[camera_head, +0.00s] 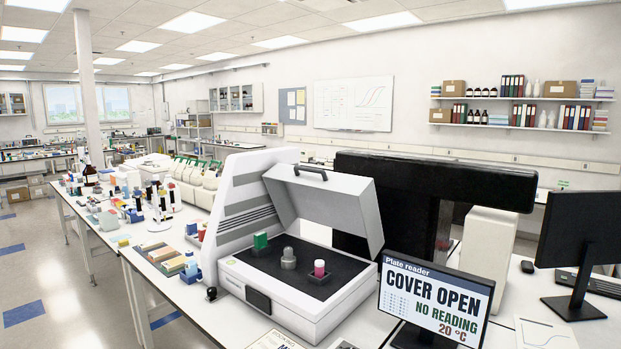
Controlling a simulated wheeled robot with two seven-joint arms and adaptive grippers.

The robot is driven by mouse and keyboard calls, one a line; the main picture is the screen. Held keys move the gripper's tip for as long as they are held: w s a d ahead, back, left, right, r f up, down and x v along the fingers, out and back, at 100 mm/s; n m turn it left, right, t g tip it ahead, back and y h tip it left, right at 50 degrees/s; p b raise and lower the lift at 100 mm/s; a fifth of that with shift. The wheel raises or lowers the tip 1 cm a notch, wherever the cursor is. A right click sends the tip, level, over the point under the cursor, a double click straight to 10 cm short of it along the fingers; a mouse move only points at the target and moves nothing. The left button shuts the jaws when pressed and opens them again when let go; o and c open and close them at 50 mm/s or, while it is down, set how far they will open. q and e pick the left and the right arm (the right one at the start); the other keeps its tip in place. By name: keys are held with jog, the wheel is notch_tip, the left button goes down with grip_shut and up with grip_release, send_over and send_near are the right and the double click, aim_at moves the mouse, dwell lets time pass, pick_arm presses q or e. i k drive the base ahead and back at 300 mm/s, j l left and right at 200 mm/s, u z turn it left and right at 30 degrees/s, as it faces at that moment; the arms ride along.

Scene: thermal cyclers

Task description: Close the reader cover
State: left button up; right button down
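The plate reader (300,319) is a white instrument on the bench in the middle of the view. Its white cover (322,212) stands raised and tilted above a dark deck (272,265). A dark handle (310,173) sits at the top of the cover. On the deck are a green block (260,241), a grey metal knob-like piece (288,258) and a pink-and-white vial (319,269). A screen (436,301) beside the reader shows "COVER OPEN", "NO READING" and 20 °C.
A large black structure (435,180) stands behind and right of the reader. A dark monitor (579,240) is at the far right. Tube racks (165,259), pipettes and other lab items crowd the bench on the left. Open floor (50,280) lies left of the bench.

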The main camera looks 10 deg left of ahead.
aim_at(347, 203)
jog(key=z, duration=0.75)
jog(key=j+z, duration=0.45)
jog(key=j, duration=0.2)
jog(key=j+z, duration=0.4)
jog(key=j, duration=0.25)
jog(key=k+j+z, duration=0.2)
jog(key=j+z, duration=0.25)
jog(key=j, duration=0.15)
